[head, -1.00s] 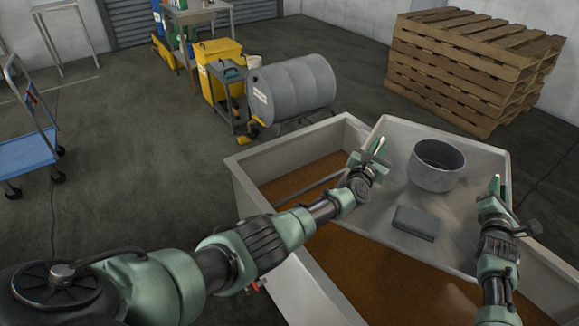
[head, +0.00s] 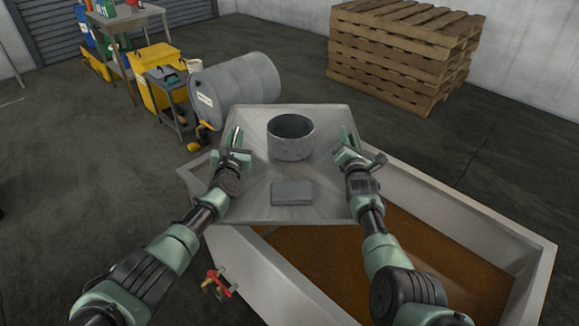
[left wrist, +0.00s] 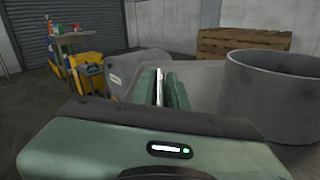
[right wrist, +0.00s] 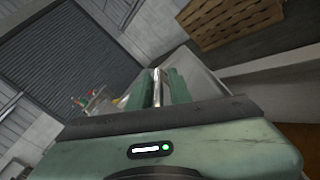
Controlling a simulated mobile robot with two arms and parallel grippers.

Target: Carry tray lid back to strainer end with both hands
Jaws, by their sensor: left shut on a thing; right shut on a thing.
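The grey tray lid (head: 248,210) is a wide, shallow sheet with sloping sides, in the middle of the head view. It is over the left end of the long tank, and I cannot tell whether it touches the rim. A grey open cylinder (head: 290,146) stands on its far part and a flat dark grey block (head: 291,193) lies on its near part. My left gripper (head: 236,140) is shut on the lid's left edge. My right gripper (head: 346,140) is shut on its right edge. The wrist views show the lid's thin edge between both pairs of fingers.
The tank (head: 470,213) holds brown-orange liquid (head: 440,255) and extends right. A red-handled valve (head: 217,284) is at its near left side. Stacked pallets (head: 400,58) stand at the back, with clear floor around.

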